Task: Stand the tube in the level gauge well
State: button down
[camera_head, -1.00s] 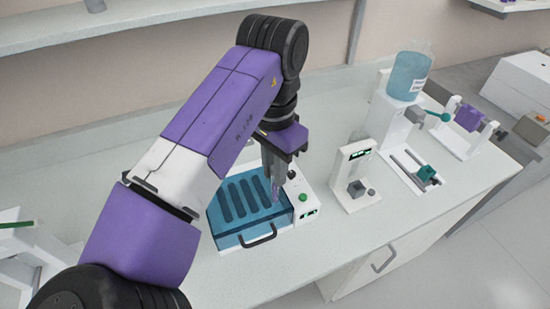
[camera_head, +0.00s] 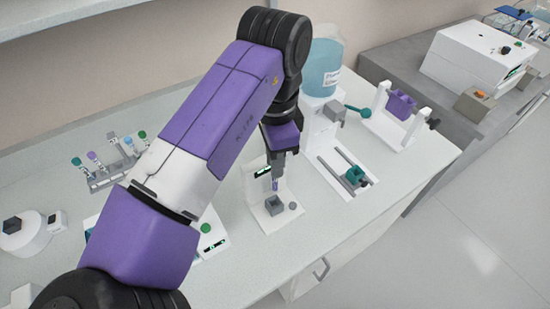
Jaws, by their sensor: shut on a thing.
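My gripper (camera_head: 278,160) points down and is shut on a small tube (camera_head: 275,184), whose lower part shows below the jaws with a purplish tint. The level gauge (camera_head: 254,195) is a white stand with a small green display on its upright and a grey block, the well (camera_head: 274,205), on its base. The tube is upright and appears just above or in front of the well in the picture. I cannot tell whether its lower end touches the block. The well's opening is not clear at this size.
A white dispenser with a blue bottle (camera_head: 322,66) stands behind to the right, with a teal slider (camera_head: 355,177) on rails. A purple rotating holder (camera_head: 400,103) is farther right. A rack with several capped tubes (camera_head: 110,168) is at left. The bench front is clear.

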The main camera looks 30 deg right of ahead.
aim_at(274, 190)
jog(key=shift+a+f+b, duration=0.1)
jog(key=shift+f+b, duration=1.8)
jog(key=shift+f, duration=0.4)
jog(key=shift+f, duration=1.15)
jog(key=shift+f+b, duration=0.35)
jog(key=shift+b, duration=0.05)
jog(key=shift+f, duration=0.1)
jog(key=c, duration=1.3)
grip_release()
jog(key=shift+o, duration=0.2)
